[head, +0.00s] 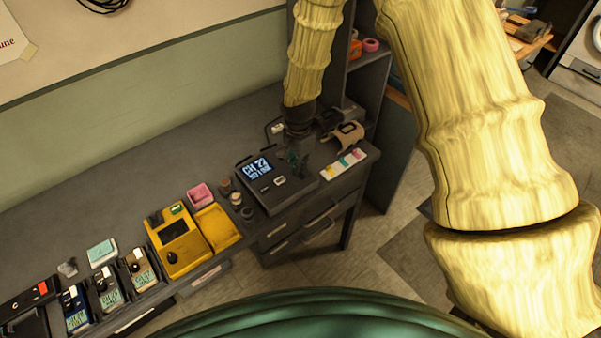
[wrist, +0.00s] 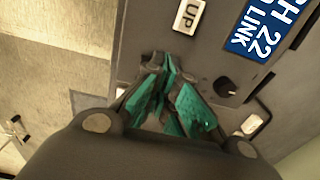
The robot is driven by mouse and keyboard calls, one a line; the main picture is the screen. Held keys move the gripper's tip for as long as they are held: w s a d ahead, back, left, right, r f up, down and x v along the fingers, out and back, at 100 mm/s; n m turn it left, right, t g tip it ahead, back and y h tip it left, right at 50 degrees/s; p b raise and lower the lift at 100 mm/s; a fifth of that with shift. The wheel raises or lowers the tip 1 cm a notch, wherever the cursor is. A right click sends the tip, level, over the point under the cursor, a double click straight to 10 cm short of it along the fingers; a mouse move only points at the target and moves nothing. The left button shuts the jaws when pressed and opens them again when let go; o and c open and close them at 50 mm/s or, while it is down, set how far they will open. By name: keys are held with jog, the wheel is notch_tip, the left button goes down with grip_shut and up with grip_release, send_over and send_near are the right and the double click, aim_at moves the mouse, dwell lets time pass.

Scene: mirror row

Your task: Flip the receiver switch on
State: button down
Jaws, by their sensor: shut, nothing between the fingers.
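The receiver is a dark, flat box (head: 292,196) on the grey desk, with a lit blue screen (head: 257,168) reading "CH 22". The screen shows in part at the upper right of the wrist view (wrist: 265,32). My gripper (head: 294,162) has green fingertips, shut and empty, over the receiver's far right part. The fingers (wrist: 170,97) hide part of its face.
A yellow device (head: 178,243), a pink block (head: 200,195) and small round pots stand left of the receiver. A colored strip card (head: 345,163) and a tan item (head: 346,133) lie to its right. Several handheld units line the front left. A shelf stands behind at right.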

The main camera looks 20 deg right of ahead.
jog(key=shift+r+p, duration=1.85)
jog(key=shift+r, duration=1.1)
